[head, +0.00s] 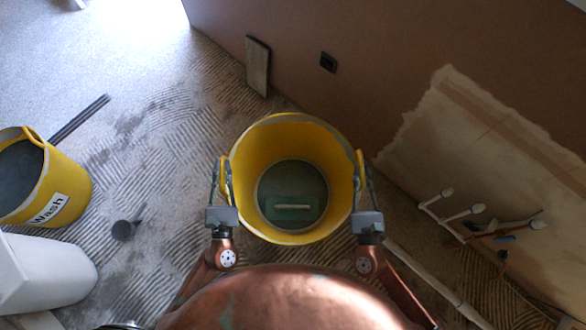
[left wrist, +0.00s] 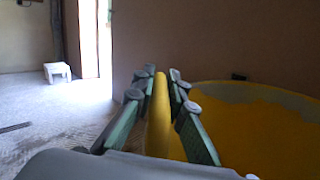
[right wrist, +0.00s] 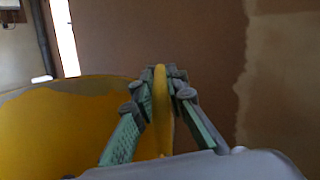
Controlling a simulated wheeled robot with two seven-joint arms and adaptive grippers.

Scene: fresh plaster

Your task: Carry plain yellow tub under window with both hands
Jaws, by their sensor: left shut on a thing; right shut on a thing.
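The plain yellow tub (head: 330,150) is in front of me in the middle of the head view, open side up. A green rectangular tool with a pale handle (head: 291,207) lies at its bottom. My left gripper (head: 224,180) is shut on the tub's left handle, which stands between its fingers in the left wrist view (left wrist: 157,112). My right gripper (head: 361,182) is shut on the tub's right handle, seen between the fingers in the right wrist view (right wrist: 160,108). I cannot tell whether the tub's base touches the floor. No window shows clearly.
A yellow tub labelled Wash (head: 72,185) stands at the left, with a white container (head: 45,272) below it. A dark scoop-like tool (head: 124,229) lies on the ridged floor. A board (head: 257,66) leans at the wall. Pipes (head: 465,212) stick out at the right. The upper-left floor is largely clear.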

